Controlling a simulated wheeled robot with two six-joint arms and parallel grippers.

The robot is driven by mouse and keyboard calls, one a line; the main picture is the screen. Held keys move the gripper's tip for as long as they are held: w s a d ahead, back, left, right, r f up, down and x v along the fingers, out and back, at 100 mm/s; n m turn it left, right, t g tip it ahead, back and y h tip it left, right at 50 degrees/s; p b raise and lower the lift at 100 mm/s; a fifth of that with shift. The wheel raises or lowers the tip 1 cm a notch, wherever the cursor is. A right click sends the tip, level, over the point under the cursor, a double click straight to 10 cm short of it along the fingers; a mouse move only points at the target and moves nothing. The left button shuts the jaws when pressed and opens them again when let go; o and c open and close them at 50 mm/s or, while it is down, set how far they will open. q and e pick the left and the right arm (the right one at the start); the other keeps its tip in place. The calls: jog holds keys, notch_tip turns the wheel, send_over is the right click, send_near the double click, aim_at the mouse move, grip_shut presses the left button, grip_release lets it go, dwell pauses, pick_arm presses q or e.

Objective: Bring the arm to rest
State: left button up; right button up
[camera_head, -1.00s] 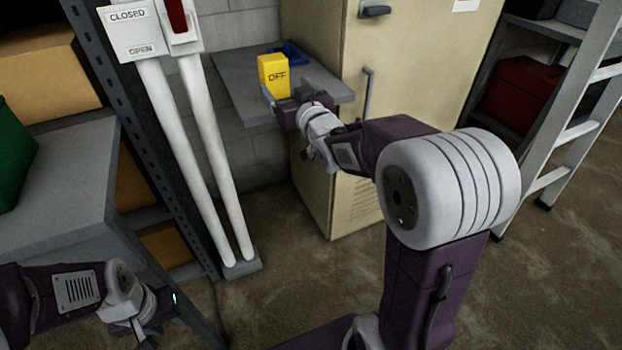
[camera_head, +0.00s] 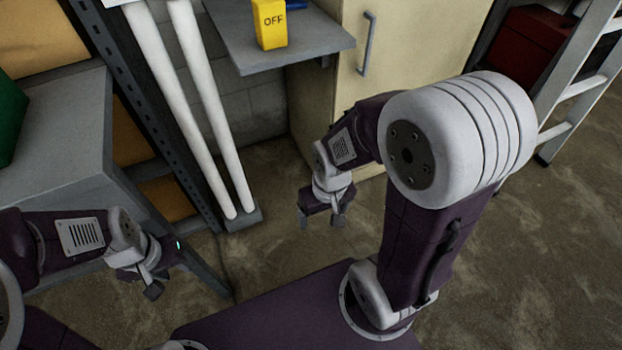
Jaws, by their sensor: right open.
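My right gripper (camera_head: 321,221) hangs below and in front of the grey shelf, pointing down over the floor. Its two fingers are apart and nothing is between them. The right arm is bent, with its large white-capped joint at the right. My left gripper (camera_head: 160,277) is at the lower left, beside the grey bench; its fingers are partly hidden by the wrist and I cannot tell how far apart they are. A yellow block marked OFF (camera_head: 270,26) stands upright on the grey shelf (camera_head: 300,55), apart from both grippers.
A cream cabinet (camera_head: 420,50) stands behind the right arm. Two white pipes (camera_head: 195,100) rise at the left of the shelf. A grey bench (camera_head: 60,150) is at the left. A ladder (camera_head: 580,90) and a red box (camera_head: 527,45) are at the right. Open floor lies between.

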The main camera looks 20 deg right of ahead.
notch_tip(320, 180, up, 26)
jog(key=p, duration=2.5)
